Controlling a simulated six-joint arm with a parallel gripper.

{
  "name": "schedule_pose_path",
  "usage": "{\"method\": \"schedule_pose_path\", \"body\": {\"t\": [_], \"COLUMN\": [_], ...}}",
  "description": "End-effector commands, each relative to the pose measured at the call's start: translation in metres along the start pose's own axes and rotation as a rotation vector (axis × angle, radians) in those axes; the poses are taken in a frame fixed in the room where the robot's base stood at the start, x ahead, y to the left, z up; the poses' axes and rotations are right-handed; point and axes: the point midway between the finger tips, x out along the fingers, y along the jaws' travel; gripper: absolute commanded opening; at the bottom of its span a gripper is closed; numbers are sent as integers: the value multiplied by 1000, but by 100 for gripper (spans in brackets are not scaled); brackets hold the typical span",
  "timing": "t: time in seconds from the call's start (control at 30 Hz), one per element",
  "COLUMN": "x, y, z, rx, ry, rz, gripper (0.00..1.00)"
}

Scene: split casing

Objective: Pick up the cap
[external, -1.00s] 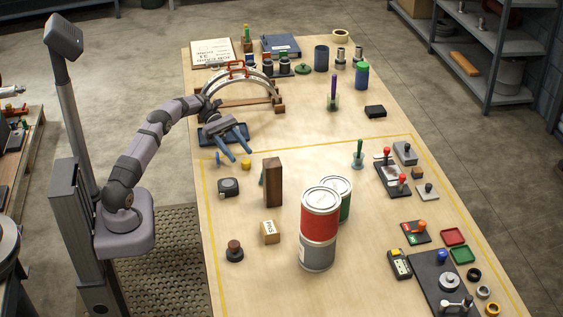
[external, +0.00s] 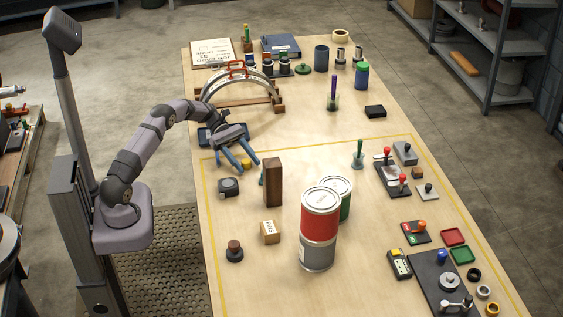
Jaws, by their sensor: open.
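I cannot tell for sure which thing the task calls the cap. A small yellow round piece (external: 246,163) lies on the table near its left side, partly hidden by my gripper. A silver arched casing part (external: 213,89) with red handles stands on wooden supports farther back. My gripper (external: 245,166) has two blue fingers spread apart and pointing down toward the table. In this view its fingertips are on either side of the yellow piece. I cannot tell their height above the table or whether they touch it. Nothing is held.
A dark blue tray (external: 206,137) lies behind the gripper. A red and grey can (external: 319,228) stands farther front.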

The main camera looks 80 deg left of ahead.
Motion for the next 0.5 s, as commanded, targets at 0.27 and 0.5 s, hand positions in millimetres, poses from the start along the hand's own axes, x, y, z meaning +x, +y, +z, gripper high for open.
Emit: {"method": "schedule_pose_path", "body": {"t": [0.27, 0.5], "x": [0, 0], "y": [0, 0], "z": [0, 0], "rx": [0, 0], "ry": [0, 0], "rz": [0, 0], "gripper": [6, 6]}}
